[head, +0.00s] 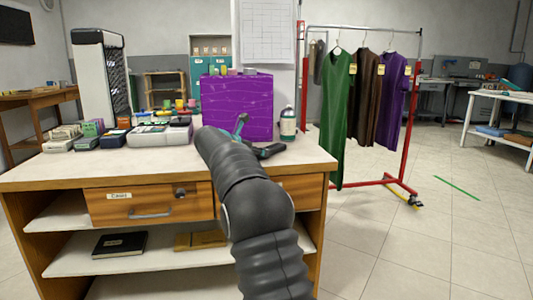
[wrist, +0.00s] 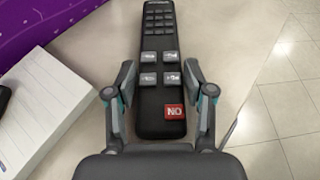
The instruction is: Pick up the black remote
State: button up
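The black remote (wrist: 160,45) lies on the counter top (head: 60,172) in the wrist view, with grey keys and a red key marked NO at its near end. My gripper (wrist: 160,77) is open, with one finger on each side of the remote's near half. Small gaps show between the fingers and the remote's sides. In the head view my gripper (head: 254,138) is over the counter in front of the purple box.
The purple box (head: 237,108) stands just behind my gripper. A white box (wrist: 40,110) lies left of the remote. The counter's right edge is close by.

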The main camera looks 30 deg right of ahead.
jog(key=c, duration=0.6)
